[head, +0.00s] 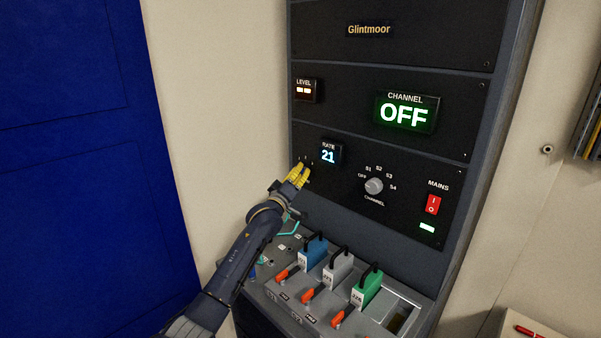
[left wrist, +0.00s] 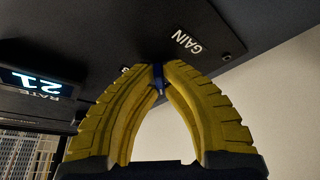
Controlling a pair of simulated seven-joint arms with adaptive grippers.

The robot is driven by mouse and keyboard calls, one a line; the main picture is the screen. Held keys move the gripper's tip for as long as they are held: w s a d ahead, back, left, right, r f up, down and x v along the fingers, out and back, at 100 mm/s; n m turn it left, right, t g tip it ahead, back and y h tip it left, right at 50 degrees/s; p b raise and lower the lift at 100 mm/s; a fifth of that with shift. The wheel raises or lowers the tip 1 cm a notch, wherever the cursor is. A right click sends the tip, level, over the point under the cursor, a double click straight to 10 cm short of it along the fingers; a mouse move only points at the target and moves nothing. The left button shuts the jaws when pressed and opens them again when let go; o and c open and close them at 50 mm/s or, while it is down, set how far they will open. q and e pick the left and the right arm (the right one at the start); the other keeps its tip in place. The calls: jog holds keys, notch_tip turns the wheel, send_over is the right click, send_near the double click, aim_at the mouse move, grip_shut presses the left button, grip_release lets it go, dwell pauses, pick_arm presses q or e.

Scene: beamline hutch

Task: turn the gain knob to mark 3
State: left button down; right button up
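My left gripper (head: 302,170) is at the lower left of the dark rack panel, and its yellow fingers cover the gain knob in the head view. In the left wrist view the two fingertips (left wrist: 160,68) close in on a small blue part, the gain knob (left wrist: 158,76), with the fingers on either side of it. The white GAIN label (left wrist: 187,42) shows beside the fingertips, upside down. The fingers hide most of the scale marks, so the knob's setting cannot be read. My right gripper is in neither view.
The rate display (head: 328,154) reads 21, just right of the gripper. The channel knob (head: 374,186) and red mains switch (head: 433,205) are farther right; the channel display (head: 405,113) reads OFF. Below stand blue (head: 313,250), grey (head: 338,270) and green (head: 367,289) handled blocks with orange levers.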

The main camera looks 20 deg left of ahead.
pick_arm(q)
jog(key=m+h, duration=0.1)
jog(key=m, duration=0.2)
jog(key=m+h, duration=0.1)
jog(key=m, duration=0.2)
jog(key=shift+h, duration=0.4)
jog(key=m+h, duration=0.1)
jog(key=m, duration=0.2)
jog(key=m+h, duration=0.2)
jog(key=m, duration=0.1)
jog(key=shift+m+g, duration=0.3)
jog(key=shift+g, duration=0.1)
jog(key=m+g+h, duration=0.1)
jog(key=m, duration=0.2)
jog(key=m+g+h, duration=0.1)
jog(key=m+h, duration=0.1)
jog(key=m, duration=0.1)
jog(key=shift+m, duration=0.3)
jog(key=shift+m+g+h, duration=0.4)
jog(key=shift+m+g, duration=0.2)
jog(key=shift+m, duration=0.9)
jog(key=shift+m+g+h, duration=0.4)
jog(key=shift+m+g, duration=0.2)
jog(key=shift+m, duration=0.9)
jog(key=c, duration=1.5)
grip_release()
